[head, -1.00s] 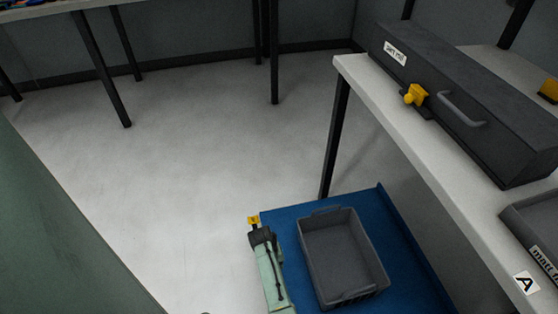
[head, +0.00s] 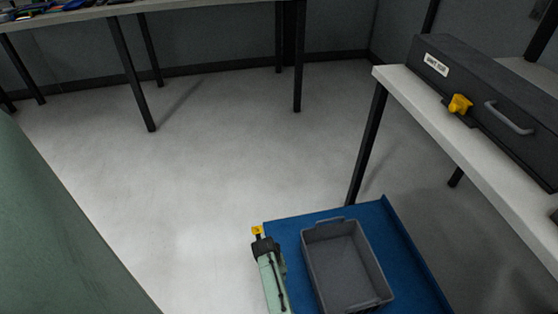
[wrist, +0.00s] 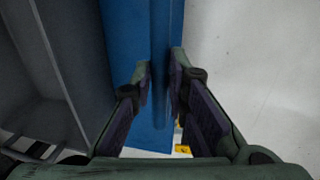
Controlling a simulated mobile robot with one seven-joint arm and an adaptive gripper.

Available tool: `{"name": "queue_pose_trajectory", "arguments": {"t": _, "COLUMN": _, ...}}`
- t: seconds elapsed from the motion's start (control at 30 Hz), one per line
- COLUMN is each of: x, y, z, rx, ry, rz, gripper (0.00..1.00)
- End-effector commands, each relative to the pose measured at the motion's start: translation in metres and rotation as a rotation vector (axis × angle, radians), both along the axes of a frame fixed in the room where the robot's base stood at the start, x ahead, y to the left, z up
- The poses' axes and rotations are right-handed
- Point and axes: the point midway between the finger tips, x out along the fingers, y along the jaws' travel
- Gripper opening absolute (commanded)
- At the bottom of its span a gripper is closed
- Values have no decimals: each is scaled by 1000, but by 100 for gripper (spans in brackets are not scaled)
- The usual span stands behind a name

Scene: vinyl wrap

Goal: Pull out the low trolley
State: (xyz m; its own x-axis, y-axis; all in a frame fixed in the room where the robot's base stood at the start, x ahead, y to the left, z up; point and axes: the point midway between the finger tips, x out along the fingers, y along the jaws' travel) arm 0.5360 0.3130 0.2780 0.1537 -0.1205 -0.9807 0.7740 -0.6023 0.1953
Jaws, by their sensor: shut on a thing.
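The low trolley (head: 408,262) is a flat blue platform with a raised lip, at the bottom of the head view, partly beside and under the edge of the right bench. In the wrist view its blue edge bar (wrist: 161,60) runs between my fingers. My gripper (wrist: 161,75) is shut on this bar, along the trolley's left side as the head view has it. In the head view the fingers are hidden under my green and black wrist. A grey open bin (head: 340,265) rides on the trolley and looks empty.
The white-topped bench (head: 420,110) stands at right, its dark leg (head: 367,145) close to the trolley's far end. On it is a dark box with a yellow knob (head: 460,104). Another table (head: 124,10) stands at the back. The grey floor (head: 180,190) to the left is clear.

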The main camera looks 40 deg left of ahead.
Motion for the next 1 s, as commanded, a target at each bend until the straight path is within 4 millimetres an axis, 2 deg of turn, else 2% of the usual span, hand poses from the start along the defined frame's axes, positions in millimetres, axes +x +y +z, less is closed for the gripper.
{"name": "queue_pose_trajectory", "arguments": {"t": 0.4, "x": 0, "y": 1, "z": 0, "rx": 2, "ry": -1, "rz": 0, "gripper": 0}}
{"name": "queue_pose_trajectory", "arguments": {"t": 0.43, "x": 0, "y": 1, "z": 0, "rx": 2, "ry": -1, "rz": 0, "gripper": 17}}
{"name": "queue_pose_trajectory", "arguments": {"t": 0.7, "x": 0, "y": 0, "z": 0, "rx": 1, "ry": -1, "rz": 0, "gripper": 35}}
{"name": "queue_pose_trajectory", "arguments": {"t": 1.0, "x": 0, "y": 0, "z": 1, "rx": 1, "ry": -1, "rz": 0, "gripper": 35}}
